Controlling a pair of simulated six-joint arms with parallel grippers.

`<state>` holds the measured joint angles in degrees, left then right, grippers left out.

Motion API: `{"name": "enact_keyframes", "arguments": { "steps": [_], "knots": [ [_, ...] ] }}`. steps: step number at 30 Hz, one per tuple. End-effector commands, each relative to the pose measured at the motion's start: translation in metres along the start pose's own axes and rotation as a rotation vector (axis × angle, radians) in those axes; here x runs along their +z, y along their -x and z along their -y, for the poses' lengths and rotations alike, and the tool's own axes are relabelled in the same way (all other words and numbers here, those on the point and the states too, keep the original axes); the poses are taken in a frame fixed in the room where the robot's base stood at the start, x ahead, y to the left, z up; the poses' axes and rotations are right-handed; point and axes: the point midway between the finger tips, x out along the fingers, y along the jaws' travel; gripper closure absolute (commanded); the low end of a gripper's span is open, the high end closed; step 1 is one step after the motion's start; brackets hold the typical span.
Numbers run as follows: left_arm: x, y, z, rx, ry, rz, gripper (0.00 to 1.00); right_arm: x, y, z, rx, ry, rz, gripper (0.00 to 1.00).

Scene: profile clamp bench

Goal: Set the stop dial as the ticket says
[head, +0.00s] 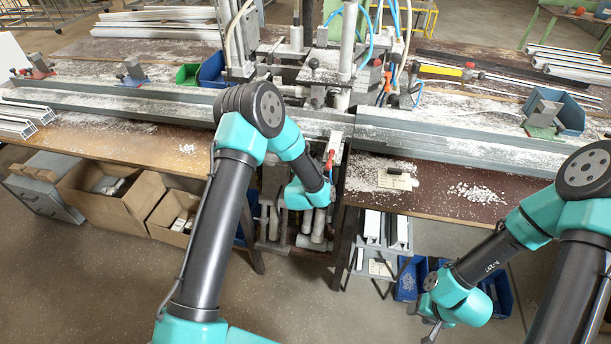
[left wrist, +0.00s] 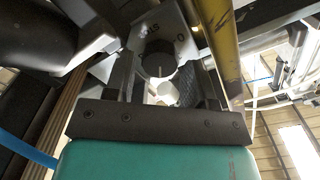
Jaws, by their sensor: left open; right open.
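In the head view my left wrist (head: 308,185) is at the machine's front and hides the dial. A pale card with a dark clip, possibly the ticket (head: 398,181), lies on the right bench; its writing is too small to read. My right gripper (head: 433,331) is open, low at the right.
A long grey profile rail (head: 440,138) runs along both benches. A clamp machine with upright posts (head: 347,45) stands in the middle. A red-handled lever (head: 329,160) is beside my left wrist. Blue bins (head: 410,278) sit below the right bench. White chips litter the tops.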

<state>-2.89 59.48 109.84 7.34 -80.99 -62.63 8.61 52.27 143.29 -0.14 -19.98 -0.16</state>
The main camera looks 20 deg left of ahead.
Motion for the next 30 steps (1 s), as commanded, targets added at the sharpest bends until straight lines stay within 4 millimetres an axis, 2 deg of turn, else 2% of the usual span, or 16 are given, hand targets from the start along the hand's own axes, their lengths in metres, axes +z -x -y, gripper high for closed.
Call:
{"name": "enact_keyframes", "arguments": {
  "steps": [8, 24, 30],
  "knots": [
    [0.000, 0.038, 0.000, 0.003, -0.001, 0.001, 0.50, 0.000, 0.000, 0.000, 0.000, 0.000, 0.000, 0.53],
    [0.000, 0.141, 0.000, 0.004, -0.002, 0.002, 0.50, 0.000, 0.000, 0.000, 0.000, 0.000, 0.000, 0.53],
    [0.000, 0.164, -0.001, 0.003, 0.000, 0.001, 0.50, 0.000, 0.000, 0.000, 0.000, 0.000, 0.000, 0.53]
  ]
}}
